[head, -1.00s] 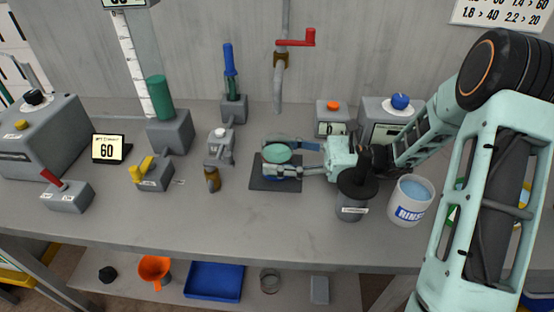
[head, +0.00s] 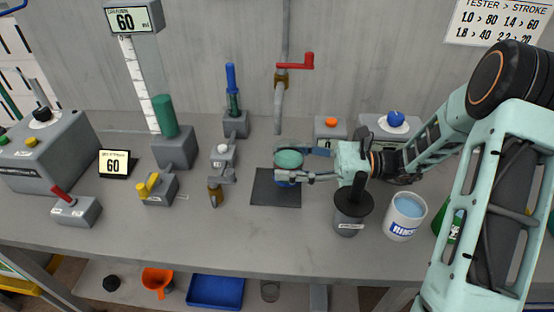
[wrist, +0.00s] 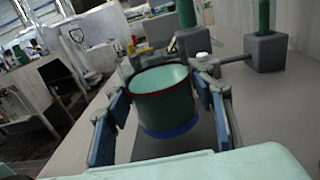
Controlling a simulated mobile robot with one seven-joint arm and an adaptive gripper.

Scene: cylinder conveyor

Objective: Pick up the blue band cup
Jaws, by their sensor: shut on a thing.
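The blue band cup (head: 289,160) is a round cup with a pale green inside and a blue band around its lower part. In the wrist view the cup (wrist: 165,105) stands upright between my two fingers, with a dark red rim and a dark green wall. My gripper (head: 303,164) reaches in from the right and is shut on the cup. In the head view the cup is over the dark square mat (head: 276,193), seemingly a little above it. The fingers hide part of its sides.
A dark lidded container (head: 350,205) and a white rinse bucket (head: 405,217) stand right of the mat. A yellow-handled device (head: 157,188), a white-knobbed valve (head: 222,160) and a green cylinder on a block (head: 172,135) stand left. The front of the bench is clear.

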